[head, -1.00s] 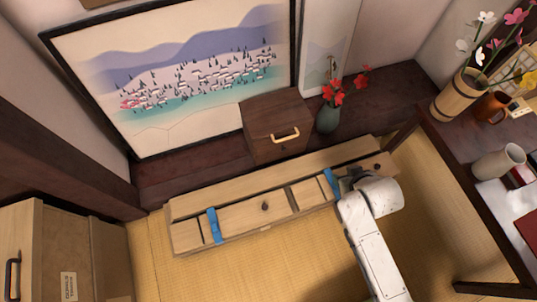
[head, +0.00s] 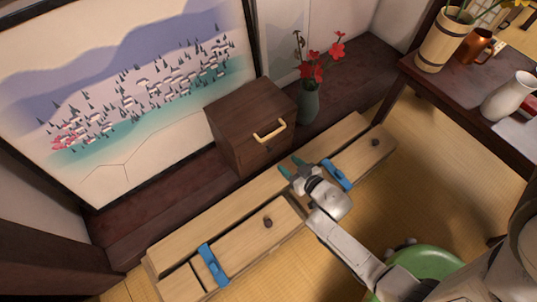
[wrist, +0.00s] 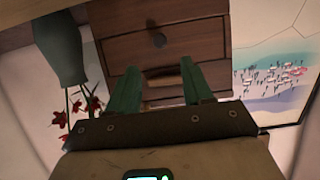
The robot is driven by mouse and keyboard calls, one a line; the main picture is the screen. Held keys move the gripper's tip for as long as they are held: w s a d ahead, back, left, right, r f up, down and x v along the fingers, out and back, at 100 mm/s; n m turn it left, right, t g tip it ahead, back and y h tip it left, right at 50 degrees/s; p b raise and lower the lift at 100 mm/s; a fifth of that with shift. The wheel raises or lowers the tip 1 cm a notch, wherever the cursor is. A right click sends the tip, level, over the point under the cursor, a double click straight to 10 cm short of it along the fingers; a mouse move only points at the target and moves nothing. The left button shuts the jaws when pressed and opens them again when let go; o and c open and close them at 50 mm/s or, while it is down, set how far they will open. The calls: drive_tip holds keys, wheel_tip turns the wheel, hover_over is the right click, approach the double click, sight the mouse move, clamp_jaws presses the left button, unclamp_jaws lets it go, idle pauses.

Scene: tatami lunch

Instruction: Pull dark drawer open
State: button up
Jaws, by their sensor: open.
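The small dark wooden cabinet (head: 240,125) stands on the dark ledge, with a pale curved handle (head: 270,131) on its front. In the wrist view, which is upside down, its front shows a drawer face with a dark round knob (wrist: 159,41) and the pale handle (wrist: 165,72). The drawers look shut. My gripper (head: 290,166) is open and empty, with green fingers, in front of and below the handle in the head view. In the wrist view the handle appears between the fingertips (wrist: 160,68); I cannot tell whether they touch it.
A green vase with red flowers (head: 309,107) stands close right of the cabinet. A framed picture (head: 110,100) is behind. A dark table (head: 455,95) with vessels is at right.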

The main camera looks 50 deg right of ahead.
sight(272, 151)
drive_tip(key=b+x, duration=0.3)
drive_tip(key=x, duration=0.7)
drive_tip(key=shift+s+r, duration=0.1)
drive_tip(key=shift+c, duration=0.2)
clamp_jaws()
